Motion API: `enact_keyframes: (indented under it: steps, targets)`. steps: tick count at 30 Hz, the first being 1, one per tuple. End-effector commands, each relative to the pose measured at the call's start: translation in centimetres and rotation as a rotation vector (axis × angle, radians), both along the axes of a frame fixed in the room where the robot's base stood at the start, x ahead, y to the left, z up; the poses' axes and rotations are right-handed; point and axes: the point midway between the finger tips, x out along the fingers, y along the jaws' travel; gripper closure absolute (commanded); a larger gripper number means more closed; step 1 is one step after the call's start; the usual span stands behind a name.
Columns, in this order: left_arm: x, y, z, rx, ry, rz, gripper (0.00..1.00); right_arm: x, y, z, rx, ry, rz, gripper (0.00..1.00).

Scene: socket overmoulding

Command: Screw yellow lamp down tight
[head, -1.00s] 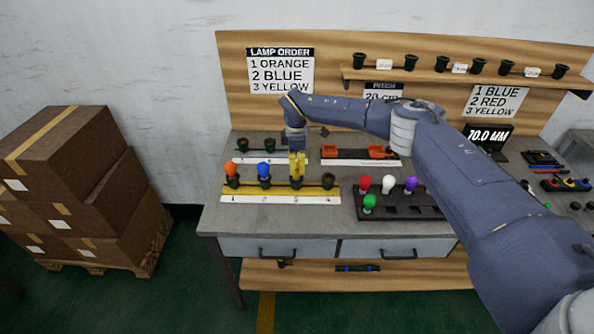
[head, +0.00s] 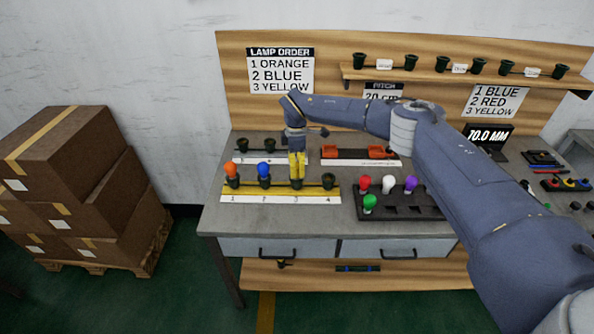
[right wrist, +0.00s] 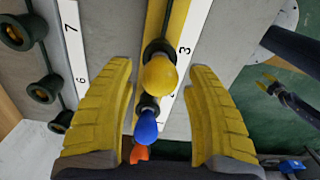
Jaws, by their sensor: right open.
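The yellow lamp (right wrist: 160,75) sits in the dark socket (right wrist: 157,48) beside the number 3 on the yellow rail, in the right wrist view. In the head view my right gripper (head: 297,166) hides it from above. That gripper points down over socket 3 (head: 297,184). Its open fingers (right wrist: 160,112) stand on either side of the lamp, with a gap on both sides. Whether the lamp is fully seated cannot be told. A small gripper with yellow tips, seemingly my left (right wrist: 268,82), shows far off in the right wrist view; its opening is unclear.
The orange lamp (head: 231,169) and blue lamp (head: 264,169) stand in sockets 1 and 2, left of my gripper. Socket 4 (head: 328,181) is empty. A black tray (head: 400,212) with red, white, purple and green lamps lies to the right. More sockets (head: 256,145) stand behind.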

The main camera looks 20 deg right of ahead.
Motion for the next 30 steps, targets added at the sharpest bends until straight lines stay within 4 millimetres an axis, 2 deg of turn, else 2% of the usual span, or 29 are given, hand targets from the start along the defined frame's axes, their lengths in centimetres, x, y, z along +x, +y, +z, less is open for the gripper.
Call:
enact_keyframes:
  steps: [9,17,30]
  targets:
    - [0.0,0.0,0.0,0.0,0.0,0.0,0.56,0.0,0.0,0.0,0.0,0.0,0.28,0.45]
    - [0.0,0.0,0.0,0.0,0.0,0.0,0.56,0.01,0.02,0.03,0.0,0.0,0.408,0.45]
    - [0.0,0.0,0.0,0.0,0.0,0.0,0.56,0.0,0.02,0.03,0.0,0.0,0.765,0.45]
